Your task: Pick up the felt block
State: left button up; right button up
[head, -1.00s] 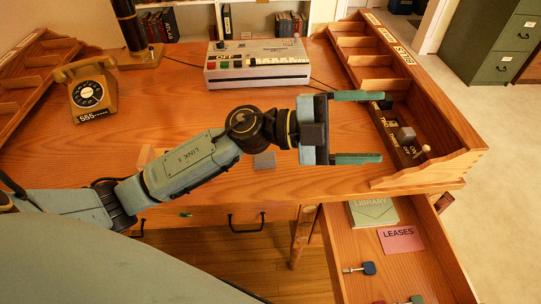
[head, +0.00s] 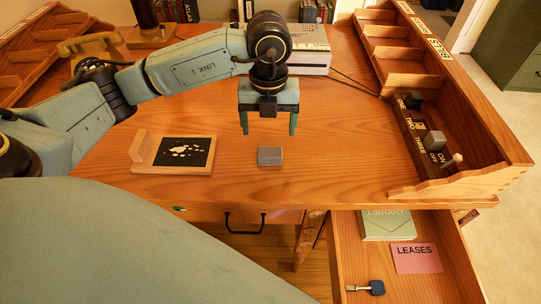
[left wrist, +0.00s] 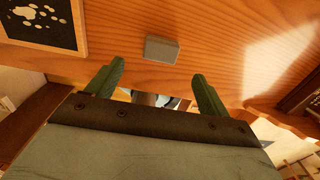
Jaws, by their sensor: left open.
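A small grey block, which looks like the felt block (head: 270,156), lies on the wooden desk near its front edge. It also shows in the left wrist view (left wrist: 162,50), beyond the fingertips. My left gripper (head: 268,132) is open and empty, its two green fingers pointing down toward the desk's front edge. It is above and behind the block in the head view, apart from it. In the left wrist view the fingers (left wrist: 158,72) are spread, with the block lying beyond the gap between them. My right gripper is not in view.
A wooden stand with a black speckled panel (head: 184,152) lies left of the block. An open drawer (head: 345,262) below holds a green book (head: 388,226), a pink card (head: 415,258) and a key. Clear desk surrounds the block.

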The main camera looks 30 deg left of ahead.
aim_at(270, 151)
pick_arm(q)
notch_tip(270, 151, down, 4)
jog(key=shift+r, duration=0.1)
jog(key=shift+d+f+b, duration=0.1)
jog(key=shift+f+b, duration=0.85)
jog(key=shift+f, duration=1.8)
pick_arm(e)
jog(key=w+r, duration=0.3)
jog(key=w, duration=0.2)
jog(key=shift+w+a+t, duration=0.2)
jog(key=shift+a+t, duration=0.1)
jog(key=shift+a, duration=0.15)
